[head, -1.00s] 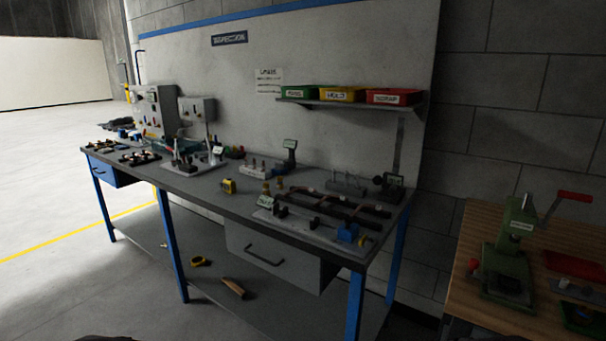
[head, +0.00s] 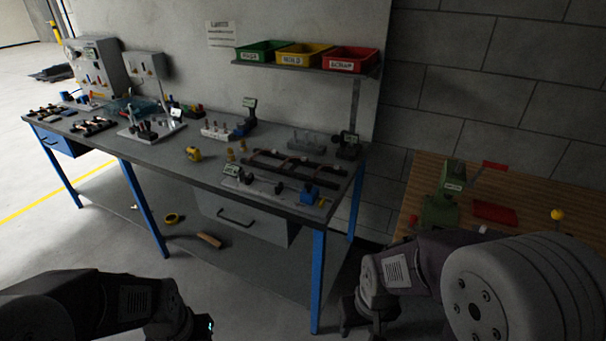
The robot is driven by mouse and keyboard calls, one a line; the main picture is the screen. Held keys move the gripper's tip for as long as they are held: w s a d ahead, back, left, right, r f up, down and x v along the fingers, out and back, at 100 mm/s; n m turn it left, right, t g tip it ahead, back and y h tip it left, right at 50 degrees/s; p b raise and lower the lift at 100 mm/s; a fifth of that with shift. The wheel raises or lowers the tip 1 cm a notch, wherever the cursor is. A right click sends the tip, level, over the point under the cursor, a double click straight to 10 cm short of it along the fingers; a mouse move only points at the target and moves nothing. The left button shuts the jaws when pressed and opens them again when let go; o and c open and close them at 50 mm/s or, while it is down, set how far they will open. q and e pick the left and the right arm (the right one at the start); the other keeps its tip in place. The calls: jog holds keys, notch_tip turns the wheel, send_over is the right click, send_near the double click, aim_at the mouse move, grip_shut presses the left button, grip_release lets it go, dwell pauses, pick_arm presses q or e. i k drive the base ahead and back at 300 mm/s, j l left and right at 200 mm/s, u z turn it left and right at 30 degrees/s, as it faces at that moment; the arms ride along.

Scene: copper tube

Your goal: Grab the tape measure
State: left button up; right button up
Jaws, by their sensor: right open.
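A small yellow and black object that looks like the tape measure (head: 193,154) stands on the grey bench top (head: 160,165), near its front edge and left of two small brass pieces. My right gripper (head: 358,318) is at the bottom, right of the bench's front leg. It is open, dark and seen from above, well apart from the tape measure. My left gripper (head: 203,328) is at the bottom edge, partly cut off, in front of and below the bench. Its jaws cannot be made out.
A rack with copper tubes (head: 290,165) and a gauge plate lie right of the tape measure. A yellow ring (head: 173,218) and a wooden piece (head: 209,240) lie on the lower shelf. A wooden table (head: 410,200) with a green press (head: 443,195) stands at right.

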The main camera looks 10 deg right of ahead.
aim_at(194, 153)
jog(key=i+j+u, duration=0.3)
jog(key=i+j, duration=0.15)
jog(key=i+j+u, duration=0.6)
jog(key=i, duration=0.45)
